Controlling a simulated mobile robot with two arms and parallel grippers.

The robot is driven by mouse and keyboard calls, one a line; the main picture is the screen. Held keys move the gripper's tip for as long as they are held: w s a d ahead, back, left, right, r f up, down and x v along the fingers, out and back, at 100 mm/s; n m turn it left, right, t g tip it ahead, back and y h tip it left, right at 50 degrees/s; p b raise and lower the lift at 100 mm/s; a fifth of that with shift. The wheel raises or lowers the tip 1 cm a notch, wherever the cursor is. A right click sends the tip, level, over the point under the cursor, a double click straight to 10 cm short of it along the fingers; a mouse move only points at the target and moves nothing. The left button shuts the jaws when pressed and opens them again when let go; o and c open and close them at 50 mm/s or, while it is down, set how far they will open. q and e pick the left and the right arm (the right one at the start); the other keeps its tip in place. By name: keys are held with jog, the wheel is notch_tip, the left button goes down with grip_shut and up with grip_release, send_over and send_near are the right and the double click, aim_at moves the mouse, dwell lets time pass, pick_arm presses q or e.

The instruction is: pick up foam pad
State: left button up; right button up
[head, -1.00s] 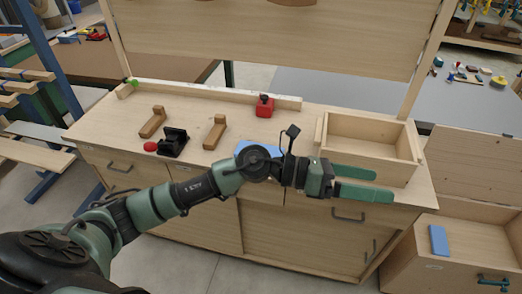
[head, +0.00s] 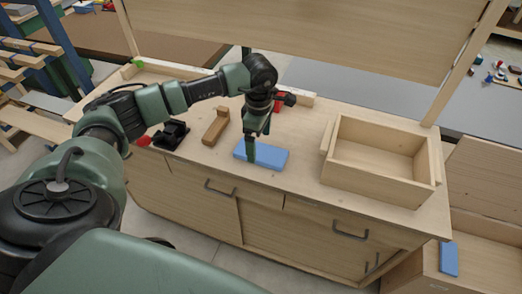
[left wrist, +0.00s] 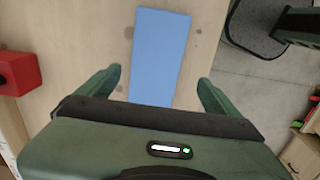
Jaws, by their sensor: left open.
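A blue foam pad (head: 268,156) lies flat on the wooden workbench top, near its front edge. My left gripper (head: 256,150) points down at the pad from above, its fingers in front of part of it. In the left wrist view the pad (left wrist: 158,55) runs lengthwise between the two open green fingers of my left gripper (left wrist: 160,92). The fingers stand clear of the pad on both sides, and its near end is hidden behind the gripper body. My right gripper is in neither view.
An open wooden box (head: 385,165) stands right of the pad. A wooden bracket (head: 216,127) and a black clamp-like tool (head: 171,135) stand to the left. A red block (left wrist: 18,73) is near the gripper. Another blue piece (head: 449,258) lies lower right.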

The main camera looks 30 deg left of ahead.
aim_at(261, 151)
pick_arm(q)
jog(key=f, duration=0.1)
jog(key=w+f+p, duration=0.1)
jog(key=f, duration=0.1)
jog(key=shift+f, duration=0.6)
jog(key=shift+s, duration=0.1)
jog(key=c, duration=1.4)
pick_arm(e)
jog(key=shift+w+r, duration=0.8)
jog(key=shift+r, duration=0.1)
pick_arm(q)
jog(key=shift+r, duration=0.1)
